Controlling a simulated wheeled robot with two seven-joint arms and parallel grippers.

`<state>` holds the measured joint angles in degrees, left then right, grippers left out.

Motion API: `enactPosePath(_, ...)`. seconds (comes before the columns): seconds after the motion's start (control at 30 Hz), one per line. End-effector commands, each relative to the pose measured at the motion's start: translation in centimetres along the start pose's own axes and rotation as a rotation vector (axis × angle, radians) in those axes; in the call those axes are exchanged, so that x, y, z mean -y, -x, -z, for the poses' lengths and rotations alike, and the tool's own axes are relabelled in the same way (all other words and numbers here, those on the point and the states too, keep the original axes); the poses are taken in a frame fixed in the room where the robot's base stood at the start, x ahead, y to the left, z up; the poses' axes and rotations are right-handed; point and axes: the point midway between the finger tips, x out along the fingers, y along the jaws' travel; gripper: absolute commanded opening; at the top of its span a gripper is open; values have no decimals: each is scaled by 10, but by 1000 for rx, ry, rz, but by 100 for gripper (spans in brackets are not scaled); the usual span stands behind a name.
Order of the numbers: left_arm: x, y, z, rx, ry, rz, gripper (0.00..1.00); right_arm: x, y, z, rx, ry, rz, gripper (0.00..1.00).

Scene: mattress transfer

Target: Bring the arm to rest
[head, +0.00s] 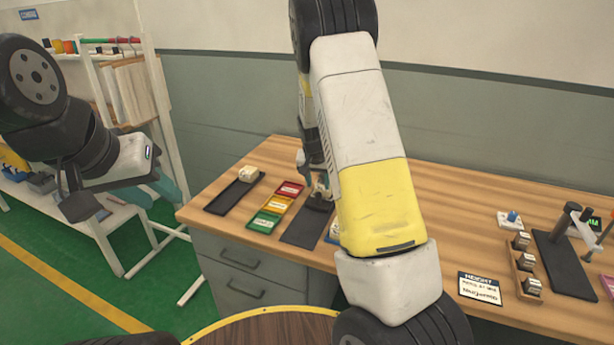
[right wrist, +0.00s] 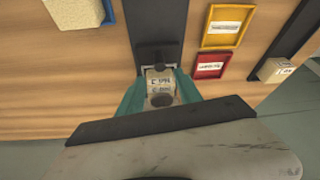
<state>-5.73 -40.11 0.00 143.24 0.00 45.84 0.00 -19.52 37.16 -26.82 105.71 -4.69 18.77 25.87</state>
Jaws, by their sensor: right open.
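My right gripper (right wrist: 160,92) has teal fingers, one on each side of a small pale block with a dark round spot (right wrist: 159,80). The fingers are open around the block, over a dark mat (right wrist: 155,18). In the head view the right gripper (head: 316,186) is low over the dark mat (head: 300,235) on the wooden table, partly hidden by my right forearm. My left gripper (head: 163,188) is at the far left, away from the table's objects; its teal fingers are small and partly hidden, so its opening is unclear.
Red, yellow and green trays (head: 277,205) stand left of the mat. A black tray (head: 222,199) with a pale block (head: 247,174) lies further left. A wooden rack (head: 523,270), a black stand (head: 562,262) and a sign (head: 479,288) are at the right. A shelf stands behind the left arm.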

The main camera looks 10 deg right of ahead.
Motion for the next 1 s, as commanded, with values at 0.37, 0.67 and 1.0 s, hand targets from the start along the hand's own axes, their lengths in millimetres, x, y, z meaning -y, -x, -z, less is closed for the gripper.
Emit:
enactPosePath(0.37,0,0,0,0,0,0,36,-4,61,-7,16,-8,80,41)
enactPosePath(0.67,0,0,0,0,0,0,36,-20,199,-56,24,62,252,41)
enactPosePath(1.0,0,0,0,0,0,0,36,-52,317,-149,-50,237,366,41)
